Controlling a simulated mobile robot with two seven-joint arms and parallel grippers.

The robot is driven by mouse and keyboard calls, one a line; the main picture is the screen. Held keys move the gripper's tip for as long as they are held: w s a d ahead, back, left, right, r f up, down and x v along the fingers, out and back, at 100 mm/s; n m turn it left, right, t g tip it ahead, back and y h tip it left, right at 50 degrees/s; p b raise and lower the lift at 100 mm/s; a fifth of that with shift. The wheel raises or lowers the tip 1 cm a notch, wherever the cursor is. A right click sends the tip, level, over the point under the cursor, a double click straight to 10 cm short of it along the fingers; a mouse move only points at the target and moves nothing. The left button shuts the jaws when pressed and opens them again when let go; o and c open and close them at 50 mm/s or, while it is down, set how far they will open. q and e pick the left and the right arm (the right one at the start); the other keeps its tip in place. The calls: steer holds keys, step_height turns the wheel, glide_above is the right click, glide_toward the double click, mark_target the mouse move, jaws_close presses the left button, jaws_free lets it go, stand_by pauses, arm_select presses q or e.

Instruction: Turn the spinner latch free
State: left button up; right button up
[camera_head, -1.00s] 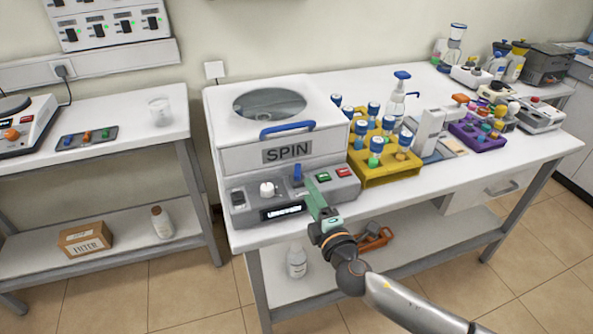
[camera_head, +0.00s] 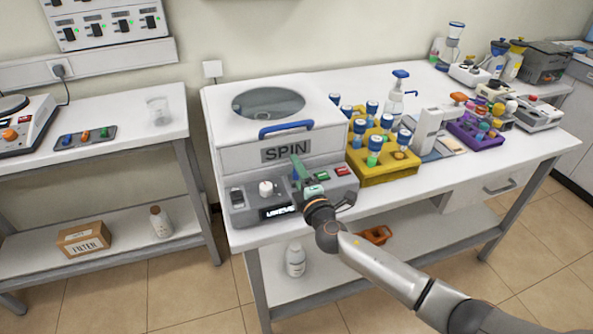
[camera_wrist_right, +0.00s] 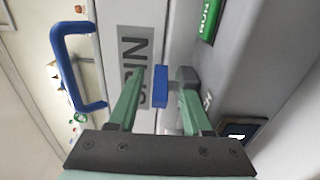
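The spinner is a white box marked SPIN (camera_head: 285,150) with a round window on top and a grey control panel (camera_head: 243,207) at its front. Its latch is a small blue tab (camera_wrist_right: 160,87) in the right wrist view, upright there between my fingers. In the head view my gripper mostly hides it. My right gripper (camera_head: 299,172) reaches the panel with its green fingers. In the wrist view, the right gripper (camera_wrist_right: 160,80) is open, one finger on each side of the latch, with narrow gaps showing. My left gripper is not in view.
A blue lid handle (camera_head: 287,128) is above the latch. Green and red buttons (camera_head: 330,173) are close to the right of my gripper, and a white knob (camera_head: 266,188) is to its left. A yellow rack (camera_head: 383,170) of blue-capped tubes stands right of the spinner.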

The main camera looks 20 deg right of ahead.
jaws_close()
stand_by(0.4)
steer(key=shift+d+f+n+y+b, duration=0.1)
steer(key=shift+f+n+y+b, duration=0.1)
steer(key=shift+n+y+b, duration=0.75)
steer(key=n+y+b, duration=0.1)
steer(key=y, duration=0.1)
steer(key=shift+g+y, duration=0.35)
steer(key=shift+g, duration=0.05)
steer(key=shift+r+n+g+y+b, duration=0.15)
steer(key=shift+n+g+y+b, duration=0.25)
steer(key=shift+n+y+b, duration=0.45)
steer(key=shift+p, duration=0.3)
steer(key=shift+o, duration=0.2)
jaws_free()
steer(key=shift+s, duration=0.1)
